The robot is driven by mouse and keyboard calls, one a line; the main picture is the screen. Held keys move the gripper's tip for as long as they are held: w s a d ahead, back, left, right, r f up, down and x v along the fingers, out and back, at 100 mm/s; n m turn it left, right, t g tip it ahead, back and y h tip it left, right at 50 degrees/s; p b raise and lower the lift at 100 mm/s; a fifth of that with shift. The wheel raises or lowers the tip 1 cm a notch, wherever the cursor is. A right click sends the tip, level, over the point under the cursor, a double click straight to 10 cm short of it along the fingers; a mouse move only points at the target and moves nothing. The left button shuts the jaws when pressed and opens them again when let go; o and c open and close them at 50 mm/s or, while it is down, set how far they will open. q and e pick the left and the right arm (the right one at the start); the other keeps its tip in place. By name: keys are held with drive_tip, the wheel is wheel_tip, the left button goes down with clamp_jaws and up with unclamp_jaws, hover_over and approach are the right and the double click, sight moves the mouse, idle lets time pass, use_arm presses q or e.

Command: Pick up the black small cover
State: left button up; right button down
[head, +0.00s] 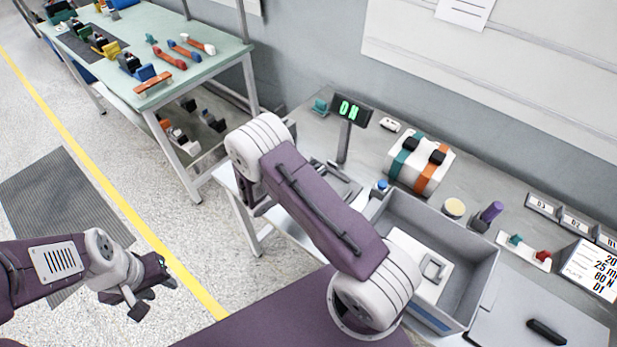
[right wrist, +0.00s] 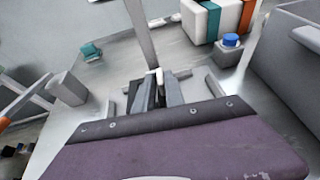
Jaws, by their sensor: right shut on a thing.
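A small black piece (head: 547,332) lies on the light plate at the lower right of the head view; I cannot tell whether it is the small cover. My right gripper is mostly hidden behind my purple arm in the head view. In the right wrist view my right gripper (right wrist: 160,88) is low over a grey fixture (right wrist: 214,86), its dark fingers close together. A small pale thing (right wrist: 159,74) shows between them; its full shape is hidden. My left gripper (head: 148,290) hangs over the floor, open and empty.
The display (head: 350,109) reading "ON" stands on a post behind the fixture. A grey bin (head: 465,275), a white block with teal and orange bands (head: 421,164) and a blue-topped button (head: 382,185) are nearby. A green table (head: 220,57) with several parts stands at upper left.

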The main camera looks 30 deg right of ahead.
drive_tip(key=s+d+r, duration=0.5)
drive_tip(key=s+d, duration=0.1)
drive_tip(key=shift+s+d+r+b, duration=0.15)
drive_tip(key=shift+d+r+b, duration=0.05)
drive_tip(key=shift+d+b, duration=0.1)
